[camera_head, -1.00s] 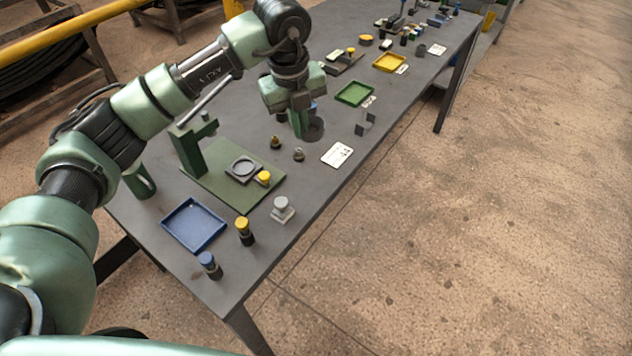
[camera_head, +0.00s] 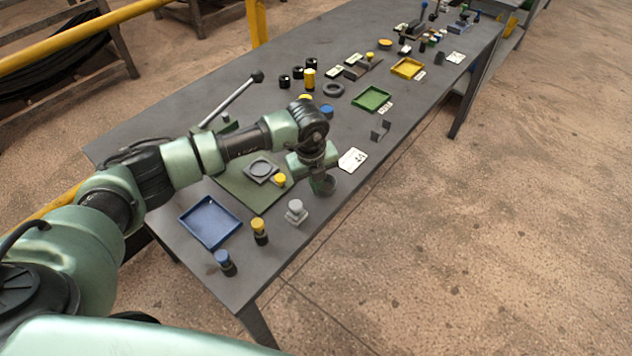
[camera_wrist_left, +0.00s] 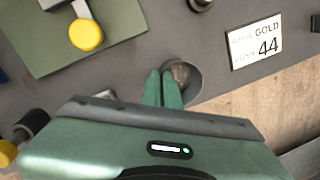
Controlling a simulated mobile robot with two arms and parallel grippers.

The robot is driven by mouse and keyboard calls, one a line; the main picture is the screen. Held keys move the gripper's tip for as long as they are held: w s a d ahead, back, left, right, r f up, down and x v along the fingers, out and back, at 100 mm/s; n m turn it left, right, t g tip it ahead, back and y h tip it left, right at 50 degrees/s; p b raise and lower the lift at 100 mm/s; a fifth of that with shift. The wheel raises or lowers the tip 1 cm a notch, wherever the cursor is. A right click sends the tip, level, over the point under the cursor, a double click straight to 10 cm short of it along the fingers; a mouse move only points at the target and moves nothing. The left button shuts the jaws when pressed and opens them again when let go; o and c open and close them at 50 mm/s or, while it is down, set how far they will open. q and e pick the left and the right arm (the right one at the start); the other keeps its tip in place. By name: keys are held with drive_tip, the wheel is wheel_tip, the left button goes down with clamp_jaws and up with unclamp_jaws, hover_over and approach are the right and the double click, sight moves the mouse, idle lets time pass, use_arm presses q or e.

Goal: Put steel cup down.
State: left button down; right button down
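The steel cup is a small dark grey round cup (camera_head: 325,188) near the front edge of the table, under my left gripper (camera_head: 318,178). In the left wrist view the cup (camera_wrist_left: 187,82) shows its round opening with a brownish inside. There, the two green fingers of my left gripper (camera_wrist_left: 162,88) are close together at the cup's left rim, and they look shut on its wall. The fingers hide part of the cup. I cannot tell whether its base touches the table. My right gripper is not in view.
The white label card (camera_head: 352,160) lies just beyond the cup. A grey-knobbed piece (camera_head: 296,211), a yellow-topped piece (camera_head: 259,228), a blue-topped piece (camera_head: 225,262) and a blue tray (camera_head: 210,222) stand nearer. A green base plate (camera_head: 238,186) is to the left.

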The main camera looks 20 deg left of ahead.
use_arm(q)
drive_tip(key=shift+f, duration=0.2)
drive_tip(key=c, duration=1.7)
unclamp_jaws()
drive_tip(key=shift+r, duration=0.1)
drive_tip(key=shift+r, duration=0.5)
wheel_tip(320, 180, up, 11)
drive_tip(key=s+b, duration=0.1)
drive_tip(key=b, duration=0.1)
drive_tip(key=shift+s+a+b, duration=0.25)
drive_tip(key=shift+s+b, duration=0.05)
drive_tip(key=shift+s, duration=0.05)
drive_tip(key=shift+r, duration=0.1)
